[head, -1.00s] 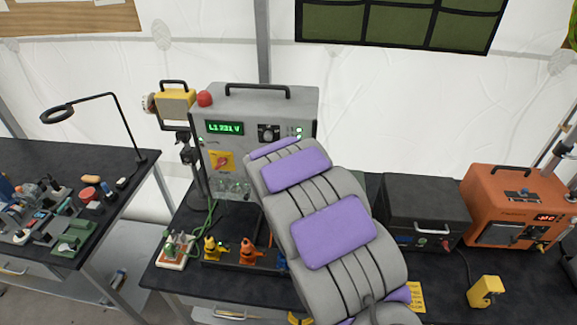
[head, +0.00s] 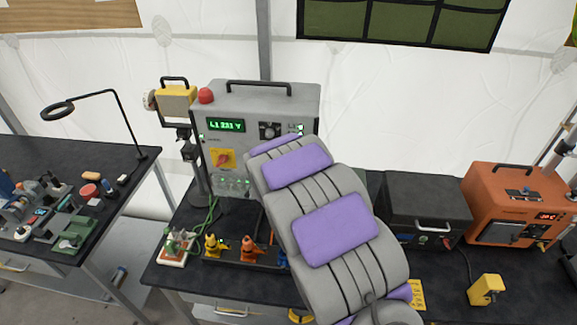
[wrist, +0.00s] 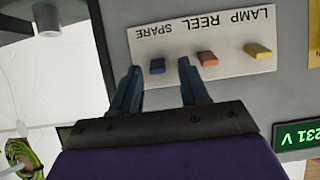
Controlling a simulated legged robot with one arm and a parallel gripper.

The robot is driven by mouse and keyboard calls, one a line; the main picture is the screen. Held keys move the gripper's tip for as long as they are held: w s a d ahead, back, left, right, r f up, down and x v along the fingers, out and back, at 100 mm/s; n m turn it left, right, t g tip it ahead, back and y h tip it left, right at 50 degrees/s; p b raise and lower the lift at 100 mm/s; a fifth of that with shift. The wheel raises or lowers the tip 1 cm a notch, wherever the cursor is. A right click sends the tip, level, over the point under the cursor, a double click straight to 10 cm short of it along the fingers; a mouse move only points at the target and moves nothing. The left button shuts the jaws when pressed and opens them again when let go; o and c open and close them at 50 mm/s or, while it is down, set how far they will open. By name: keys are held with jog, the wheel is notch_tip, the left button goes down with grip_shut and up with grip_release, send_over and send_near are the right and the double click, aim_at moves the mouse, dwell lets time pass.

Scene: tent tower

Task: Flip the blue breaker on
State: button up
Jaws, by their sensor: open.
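The blue breaker (wrist: 157,66) is a small dark blue toggle beside the SPARE label on a white strip (wrist: 225,68), which appears upside down in the wrist view. My gripper (wrist: 160,72) is open. Its two blue fingers are on either side of the blue breaker, with the tips level with it and a gap to each side. Whether they touch the panel cannot be told. An orange breaker (wrist: 207,58) and a yellow breaker (wrist: 257,50) sit to the right. In the head view my arm hides the breakers and my gripper.
Yellow and orange plugs (head: 248,249) sit in front. A black case (head: 425,205) stands to the right.

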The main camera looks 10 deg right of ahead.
jog(key=v, duration=1.7)
jog(key=shift+a, duration=0.15)
jog(key=s+a+f+n+g+y+b, duration=0.2)
jog(key=s+f+g+y+b, duration=0.35)
jog(key=s, duration=0.85)
jog(key=s+d+f+g+b, duration=0.1)
jog(key=s+d+g+b, duration=0.1)
jog(key=s, duration=0.6)
jog(key=s+d+f+n+g+h+b, duration=0.1)
jog(key=s+d+f+g+b, duration=0.1)
jog(key=s, duration=0.6)
jog(key=s+d+f+g+b, duration=0.2)
jog(key=s+d+g, duration=0.1)
jog(key=s, duration=0.5)
jog(key=shift+f+n+g+h, duration=0.2)
jog(key=shift+n+g+h, duration=0.15)
jog(key=shift+g, duration=0.2)
